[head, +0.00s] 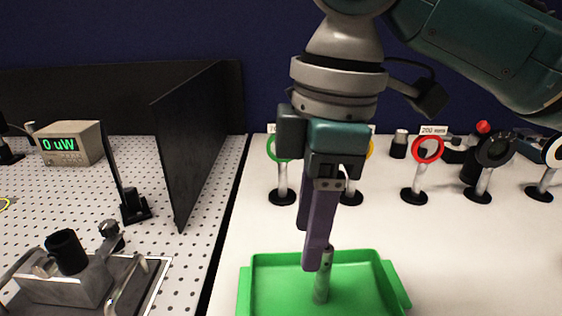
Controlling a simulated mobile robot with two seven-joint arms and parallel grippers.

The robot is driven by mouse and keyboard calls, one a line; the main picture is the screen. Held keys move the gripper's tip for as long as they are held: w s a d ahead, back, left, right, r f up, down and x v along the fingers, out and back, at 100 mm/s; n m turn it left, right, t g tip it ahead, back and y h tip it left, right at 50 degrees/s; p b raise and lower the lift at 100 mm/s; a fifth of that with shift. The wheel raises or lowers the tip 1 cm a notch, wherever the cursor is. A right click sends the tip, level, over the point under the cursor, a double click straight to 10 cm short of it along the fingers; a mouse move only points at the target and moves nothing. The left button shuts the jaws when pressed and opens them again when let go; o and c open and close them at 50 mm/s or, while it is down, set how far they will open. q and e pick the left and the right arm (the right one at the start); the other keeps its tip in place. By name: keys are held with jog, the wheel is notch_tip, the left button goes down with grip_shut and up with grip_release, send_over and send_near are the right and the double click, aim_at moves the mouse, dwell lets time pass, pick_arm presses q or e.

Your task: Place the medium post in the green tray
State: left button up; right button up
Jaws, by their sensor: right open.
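A thin grey metal post (321,283), which looks like the medium post, stands upright or nearly so in the green tray (256,257). The tray lies at the bottom centre, its near part cut off by the frame. My right gripper (310,248) points down over the tray from above, with purple fingers. It is open, its fingers close to the post's top. The near finger partly overlaps the post in the view, so I cannot tell whether they touch. My left gripper is not in view.
Behind the tray stand several mounted rings, including a red one (428,149) and a black one (495,150). A black panel (195,135) divides off the perforated board at left, which holds a power meter (72,144) and a metal mount (70,280). White table right of the tray is clear.

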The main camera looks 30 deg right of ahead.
jog(key=s+a+f+m+t+y, duration=0.2)
jog(key=s+a+f+m, duration=0.2)
jog(key=s+a+f, duration=0.2)
jog(key=s+d+f+m+t+h, duration=0.1)
jog(key=s+d+f+m+h, duration=0.1)
jog(key=s+d+m, duration=0.4)
jog(key=shift+s+d+f+h, duration=0.15)
jog(key=shift+s+d+h, duration=0.25)
jog(key=shift+s, duration=0.85)
